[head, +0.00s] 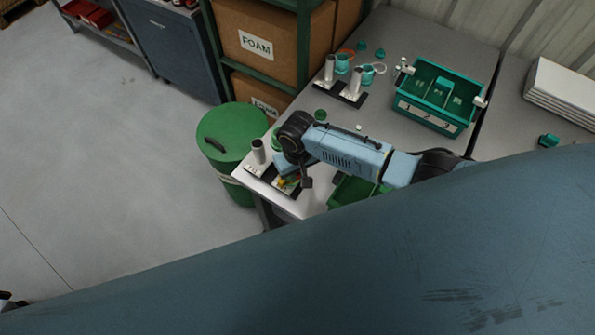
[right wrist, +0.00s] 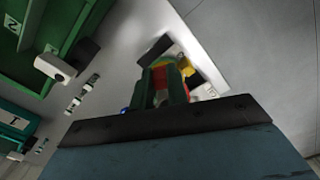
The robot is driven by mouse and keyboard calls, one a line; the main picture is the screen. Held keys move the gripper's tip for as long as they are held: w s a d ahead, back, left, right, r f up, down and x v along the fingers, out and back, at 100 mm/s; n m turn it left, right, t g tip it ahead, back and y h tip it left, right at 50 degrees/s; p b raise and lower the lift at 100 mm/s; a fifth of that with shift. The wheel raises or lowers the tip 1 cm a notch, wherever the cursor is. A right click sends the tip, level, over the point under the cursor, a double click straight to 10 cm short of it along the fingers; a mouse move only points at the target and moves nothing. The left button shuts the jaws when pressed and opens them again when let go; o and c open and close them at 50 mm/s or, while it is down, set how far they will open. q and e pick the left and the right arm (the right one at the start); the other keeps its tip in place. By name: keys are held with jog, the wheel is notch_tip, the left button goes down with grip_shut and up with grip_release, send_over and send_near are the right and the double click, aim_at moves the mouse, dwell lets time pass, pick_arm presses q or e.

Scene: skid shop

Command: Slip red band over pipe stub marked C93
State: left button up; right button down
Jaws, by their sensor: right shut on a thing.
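My right gripper (head: 291,182) is low over the near left corner of the table, just right of a grey upright pipe stub (head: 258,151). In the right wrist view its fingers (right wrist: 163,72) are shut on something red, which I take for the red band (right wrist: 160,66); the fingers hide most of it. Yellow shows beside it. The stub's dark base plate (head: 262,176) lies partly under the gripper. Two more pipe stubs (head: 330,68) (head: 356,82) stand farther back on dark plates. The stub marks are too small to read. My left gripper is not clearly visible.
A teal divided bin (head: 432,118) numbered 1, 2, 3 stands at the back right. Teal cups (head: 367,75) and an orange ring (head: 346,53) lie near the back stubs. A green bin (head: 349,191) is right of my gripper; a green drum (head: 228,130) stands left of the table.

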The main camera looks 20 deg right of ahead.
jog(key=shift+f, duration=0.8)
dwell(1.0)
jog(key=shift+f, duration=0.2)
dwell(0.4)
jog(key=shift+f, duration=0.3)
jog(key=shift+f, duration=0.15)
dwell(0.3)
jog(key=shift+f+b, duration=0.35)
jog(key=shift+f, duration=0.25)
dwell(0.3)
jog(key=c, duration=1.3)
grip_release()
jog(key=shift+o, duration=0.5)
